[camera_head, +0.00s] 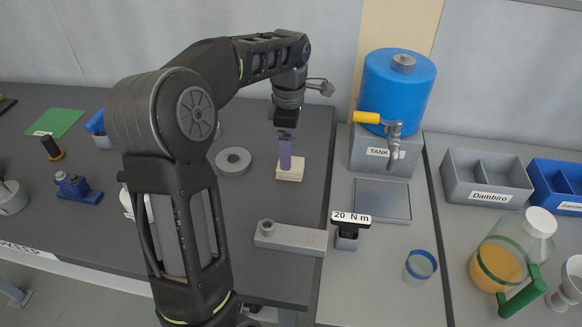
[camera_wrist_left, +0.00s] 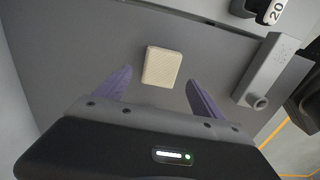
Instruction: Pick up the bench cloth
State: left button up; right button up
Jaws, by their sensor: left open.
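The bench cloth (camera_head: 290,169) looks like a small cream folded pad. It lies on the dark grey bench near its right edge, and it also shows in the left wrist view (camera_wrist_left: 161,67). My left gripper (camera_head: 285,164) has purple fingers and reaches down over the cloth from above. In the left wrist view the fingers are open and apart, one to each side of the cloth, which lies just beyond the fingertips. Nothing is held between them. My right gripper is not in view.
A grey ring (camera_head: 233,162) lies left of the cloth. A grey bar-shaped block (camera_head: 290,238) lies in front of it. A blue tank (camera_head: 398,87) with a yellow-handled tap stands at the back right. A "20 N m" block (camera_head: 347,240) stands right of the bar.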

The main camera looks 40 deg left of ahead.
pick_arm(q)
jog(key=shift+f, duration=0.2)
jog(key=shift+d+f+p, duration=0.2)
jog(key=shift+f+p, duration=0.1)
jog(key=shift+f, duration=2.35)
jog(key=c, duration=1.5)
jog(key=shift+o, duration=0.2)
notch_tip(320, 180, up, 10)
jog(key=shift+r, duration=0.1)
